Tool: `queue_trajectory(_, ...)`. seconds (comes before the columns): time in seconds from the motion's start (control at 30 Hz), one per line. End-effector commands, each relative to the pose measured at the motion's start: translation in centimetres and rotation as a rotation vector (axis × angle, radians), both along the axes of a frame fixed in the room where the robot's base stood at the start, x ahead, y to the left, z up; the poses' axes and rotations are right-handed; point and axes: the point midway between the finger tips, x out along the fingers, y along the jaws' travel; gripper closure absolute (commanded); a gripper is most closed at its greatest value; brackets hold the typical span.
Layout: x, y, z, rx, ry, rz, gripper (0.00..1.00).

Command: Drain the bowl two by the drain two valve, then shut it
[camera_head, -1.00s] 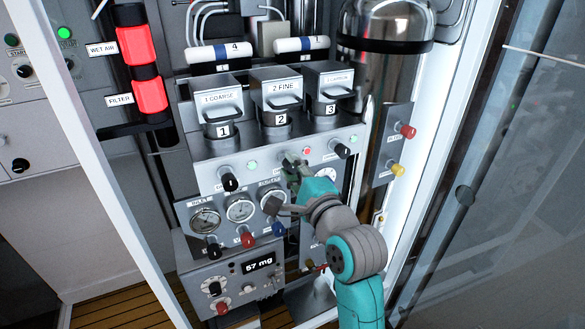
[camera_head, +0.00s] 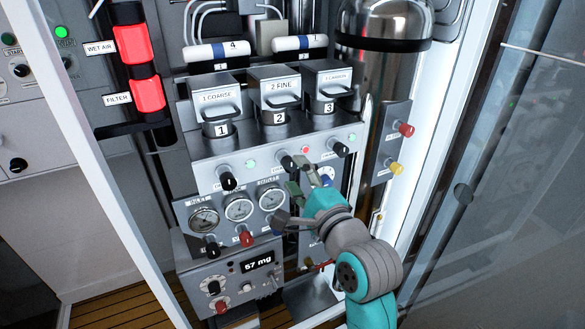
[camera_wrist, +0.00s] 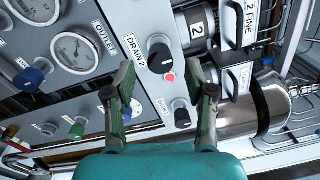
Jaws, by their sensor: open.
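The drain two valve is a black knob (camera_wrist: 160,55) beside its "DRAIN 2" label in the wrist view. It also shows on the sloped panel in the head view (camera_head: 286,162). A red light (camera_wrist: 170,77) is lit next to it. Bowl two (camera_wrist: 197,30) is a dark cylinder marked 2, under the "2 FINE" housing; in the head view it sits in the middle (camera_head: 280,119). Its contents cannot be seen. My gripper (camera_wrist: 163,82) is open and empty.
Another drain knob (camera_wrist: 181,114) lies beyond my gripper in the wrist view. Gauges (camera_head: 240,207) and coloured knobs sit below the drain row. A red knob (camera_head: 406,130) and a yellow knob (camera_head: 396,168) are at the right. The cabinet frame (camera_head: 425,165) borders my arm.

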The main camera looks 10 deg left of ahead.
Motion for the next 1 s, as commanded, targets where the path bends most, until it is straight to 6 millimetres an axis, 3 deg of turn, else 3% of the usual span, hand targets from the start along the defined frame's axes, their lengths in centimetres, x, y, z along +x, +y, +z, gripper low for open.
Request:
queue_trajectory(0.2,-3.7,-2.6,-0.2,0.000,0.000,-0.002,0.45)
queue_trajectory(0.4,-6.1,-4.2,-0.4,0.000,0.001,-0.002,0.45)
queue_trajectory(0.6,-7.0,-4.8,-0.4,-0.001,-0.001,-0.002,0.45)
queue_trajectory(1.0,-7.1,-4.8,-0.4,0.000,-0.001,-0.001,0.45)
